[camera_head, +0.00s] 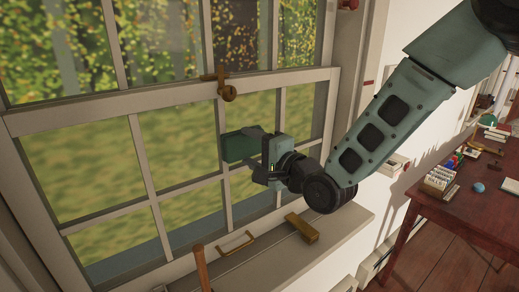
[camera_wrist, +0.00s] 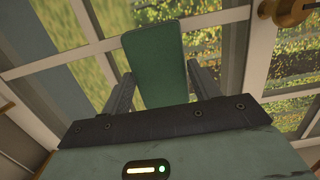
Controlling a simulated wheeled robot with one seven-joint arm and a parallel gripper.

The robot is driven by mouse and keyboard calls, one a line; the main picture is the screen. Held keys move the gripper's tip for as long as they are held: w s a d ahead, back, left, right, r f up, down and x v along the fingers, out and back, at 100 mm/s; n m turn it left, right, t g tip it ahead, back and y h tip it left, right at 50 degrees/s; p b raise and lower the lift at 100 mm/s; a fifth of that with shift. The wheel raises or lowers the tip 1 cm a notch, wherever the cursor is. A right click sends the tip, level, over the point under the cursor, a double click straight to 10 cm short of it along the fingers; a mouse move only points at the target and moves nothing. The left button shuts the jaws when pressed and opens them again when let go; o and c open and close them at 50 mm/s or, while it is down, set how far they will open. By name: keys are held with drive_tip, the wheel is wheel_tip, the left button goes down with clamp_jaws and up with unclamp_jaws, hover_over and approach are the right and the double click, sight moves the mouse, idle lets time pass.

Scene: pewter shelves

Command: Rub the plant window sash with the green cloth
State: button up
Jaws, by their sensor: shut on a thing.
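The window sash (camera_head: 140,203) is a pale wooden frame with several panes, with a blurred green and yellow view behind the glass. It also shows in the wrist view (camera_wrist: 85,20). My gripper (camera_head: 248,150) is in front of the sash's right part. It is shut on the green cloth (camera_head: 238,146), which looks like a flat, stiff dark green piece. In the wrist view the cloth (camera_wrist: 154,65) stands up between the two fingers, against the window. I cannot tell whether the cloth touches the sash or glass. No plant is clearly seen on the sill.
A brass latch (camera_head: 226,88) sits on the sash's top rail. A brass handle (camera_head: 237,243) is on the bottom rail. A yellowish block (camera_head: 302,228) lies on the sill (camera_head: 330,238). A brown wooden stick (camera_head: 201,268) stands at the front. A red-brown table (camera_head: 450,210) with small items is at the right.

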drive_tip(key=shift+s+a+r, duration=0.15)
drive_tip(key=shift+s+a, duration=0.05)
drive_tip(key=shift+a, duration=0.1)
drive_tip(key=shift+r+p, duration=0.65)
drive_tip(key=shift+r, duration=0.25)
drive_tip(key=shift+w+d+p, duration=0.15)
drive_tip(key=shift+w+d, duration=0.8)
drive_tip(key=shift+d, duration=0.45)
drive_tip(key=shift+w+d+p, duration=0.15)
drive_tip(key=shift+w+d, duration=0.75)
drive_tip(key=shift+d, duration=0.55)
drive_tip(key=shift+w+d+p, duration=0.15)
drive_tip(key=shift+w+d, duration=0.8)
drive_tip(key=shift+d, duration=0.45)
drive_tip(key=shift+a, duration=0.1)
